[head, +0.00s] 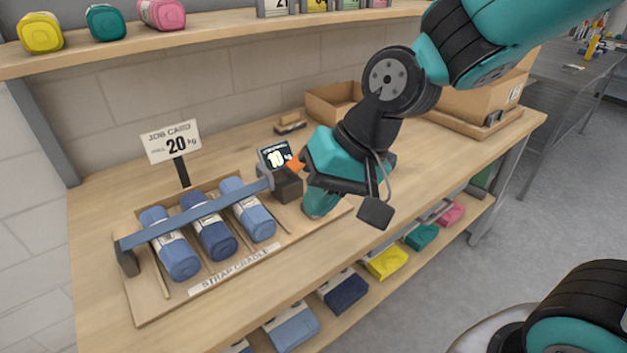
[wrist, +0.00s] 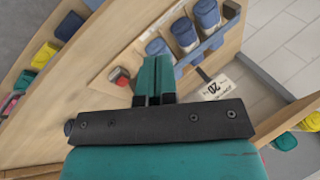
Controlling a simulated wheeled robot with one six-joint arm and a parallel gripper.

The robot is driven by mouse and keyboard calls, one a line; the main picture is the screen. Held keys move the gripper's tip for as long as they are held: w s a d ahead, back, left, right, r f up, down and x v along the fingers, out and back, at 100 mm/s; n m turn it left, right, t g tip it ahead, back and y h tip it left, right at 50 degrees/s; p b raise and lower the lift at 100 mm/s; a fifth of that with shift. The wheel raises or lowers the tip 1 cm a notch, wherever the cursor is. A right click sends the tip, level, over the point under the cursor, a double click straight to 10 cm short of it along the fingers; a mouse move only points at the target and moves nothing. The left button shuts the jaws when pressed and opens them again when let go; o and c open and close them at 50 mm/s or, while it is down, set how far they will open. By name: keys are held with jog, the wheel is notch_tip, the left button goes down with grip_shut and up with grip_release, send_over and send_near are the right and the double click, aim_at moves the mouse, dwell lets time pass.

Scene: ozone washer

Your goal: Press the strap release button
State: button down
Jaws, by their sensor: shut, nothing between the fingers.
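The strap release button shows as a red-orange piece (head: 296,163) on a dark block (head: 288,186) at the right end of the blue strap (head: 205,213). In the wrist view the red button (wrist: 122,81) lies just left of my fingers. My gripper (head: 316,212) is shut and empty, its teal fingers pointing down to the right of the block. The closed fingers also show in the wrist view (wrist: 155,62). A gap to the button shows there; the head view does not settle contact. The strap crosses several blue rolls (head: 208,228) in the strap cradle (head: 140,312).
A small display (head: 274,155) reading 10 stands behind the block. A job card (head: 172,141) reading 20 kg stands behind the rolls. Open cardboard boxes (head: 330,103) are at the back right. A shelf (head: 225,37) with coloured rolls runs above; more rolls lie below the bench.

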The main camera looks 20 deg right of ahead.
jog(key=w+d+m+t+p, duration=0.2)
jog(key=w+m+t+p, duration=0.1)
jog(key=w+m+p, duration=0.8)
jog(key=w+d+f+m+t+h+p, duration=0.1)
jog(key=w+d+f+m+t+p, duration=0.1)
jog(key=w+m, duration=0.7)
notch_tip(320, 180, down, 3)
jog(key=shift+d+f+m+t, duration=0.1)
jog(key=shift+d+m+t, duration=0.4)
jog(key=shift+d, duration=0.6)
jog(key=shift+s+f, duration=0.1)
notch_tip(320, 180, down, 9)
jog(key=b, duration=0.6)
jog(key=shift+r, duration=0.2)
jog(key=shift+f+b, duration=0.4)
jog(key=shift+b, duration=0.15)
